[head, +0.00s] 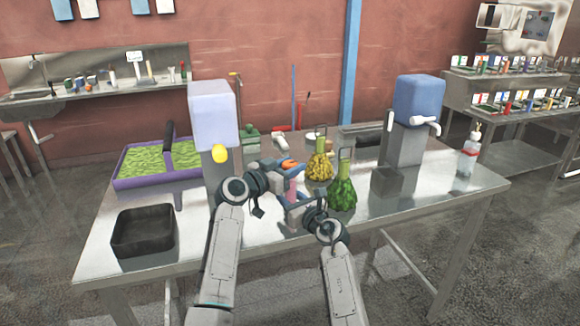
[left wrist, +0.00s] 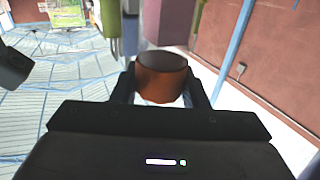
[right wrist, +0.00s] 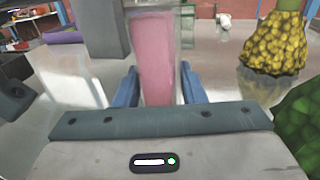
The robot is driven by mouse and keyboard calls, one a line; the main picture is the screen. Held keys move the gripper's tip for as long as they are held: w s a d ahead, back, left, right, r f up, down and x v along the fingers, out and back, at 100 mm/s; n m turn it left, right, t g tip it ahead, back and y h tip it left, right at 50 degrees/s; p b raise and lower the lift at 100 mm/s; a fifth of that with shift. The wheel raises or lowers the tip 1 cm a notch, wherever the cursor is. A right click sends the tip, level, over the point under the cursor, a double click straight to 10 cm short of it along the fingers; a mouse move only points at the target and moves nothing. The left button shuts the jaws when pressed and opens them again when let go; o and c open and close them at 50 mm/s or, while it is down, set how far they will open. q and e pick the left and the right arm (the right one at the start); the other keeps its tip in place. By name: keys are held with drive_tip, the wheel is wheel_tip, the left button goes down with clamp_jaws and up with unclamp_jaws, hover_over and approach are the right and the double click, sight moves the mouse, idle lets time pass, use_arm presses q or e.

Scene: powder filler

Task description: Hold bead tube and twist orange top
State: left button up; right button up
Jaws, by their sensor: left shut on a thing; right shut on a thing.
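The bead tube (right wrist: 154,60) is a clear tube filled with pink in the right wrist view. My right gripper (right wrist: 158,90) is shut on its body, with a blue finger on each side. The orange top (left wrist: 162,75) is between the dark fingers of my left gripper (left wrist: 165,85), which is shut on it. In the head view the orange top (head: 290,163) sits above the pink tube (head: 292,190). My left gripper (head: 287,168) is at the top and my right gripper (head: 293,205) is lower on the tube. The fingers partly hide the tube.
A yellow flask (head: 320,167) and a green flask (head: 343,194) stand close to the right of the grippers. A white-topped dispenser (head: 213,115) and a dark tray (head: 143,232) are to the left. A blue-topped dispenser (head: 418,100) stands at the right.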

sight(290, 163)
use_arm(q)
drive_tip(key=shift+n+t+y, duration=1.5)
drive_tip(key=shift+n+y, duration=0.1)
drive_tip(key=shift+y, duration=0.7)
drive_tip(key=o, duration=1)
wheel_tip(290, 163, up, 10)
drive_tip(key=shift+f, duration=0.1)
